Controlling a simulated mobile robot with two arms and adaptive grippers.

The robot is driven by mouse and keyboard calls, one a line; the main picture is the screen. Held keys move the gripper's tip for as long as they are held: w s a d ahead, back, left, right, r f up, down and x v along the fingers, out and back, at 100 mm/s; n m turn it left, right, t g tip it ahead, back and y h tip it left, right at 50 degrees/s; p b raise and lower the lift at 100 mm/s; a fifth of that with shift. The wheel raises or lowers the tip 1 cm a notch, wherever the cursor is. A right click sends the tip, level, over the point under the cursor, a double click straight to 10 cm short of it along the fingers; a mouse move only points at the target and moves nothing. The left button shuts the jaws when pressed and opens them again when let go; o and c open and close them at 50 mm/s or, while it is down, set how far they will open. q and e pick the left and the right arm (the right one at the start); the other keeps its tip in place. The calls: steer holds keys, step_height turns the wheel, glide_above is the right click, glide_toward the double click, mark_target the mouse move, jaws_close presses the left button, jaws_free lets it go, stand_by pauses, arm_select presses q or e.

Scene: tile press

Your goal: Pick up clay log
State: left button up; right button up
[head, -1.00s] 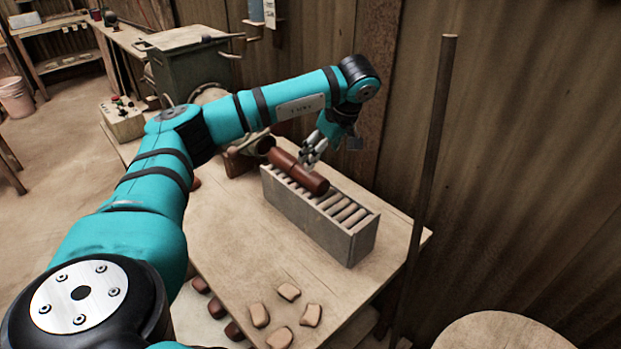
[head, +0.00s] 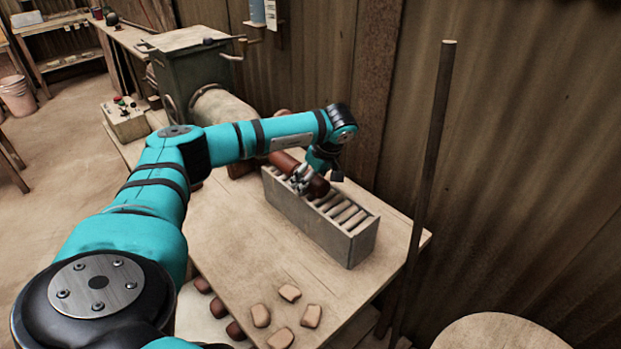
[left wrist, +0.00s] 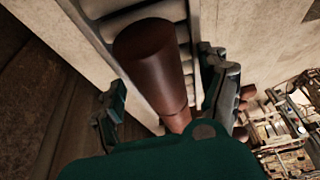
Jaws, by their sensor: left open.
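The dark reddish-brown clay log (head: 319,187) lies along the top of a grey roller rack (head: 352,250). In the left wrist view the log (left wrist: 152,62) runs away from its round near end, with a seam across it further back. My left gripper (head: 302,180) is down at the log in the head view. In the left wrist view my left gripper (left wrist: 165,80) is open, with one finger on each side of the log. Gaps show between fingers and log, so it is not gripped. My arm hides part of the log in the head view. My right gripper is not in view.
The rack stands on a wooden table (head: 235,235). Several clay pieces (head: 290,292) lie at its front edge. A green press (head: 195,70) with a barrel stands behind the rack. A dark upright pole (head: 433,150) stands at the right. A round wooden top (head: 500,335) is at lower right.

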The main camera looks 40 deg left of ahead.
arm_select(q)
steer(key=shift+r, duration=0.1)
jaws_close()
stand_by(0.3)
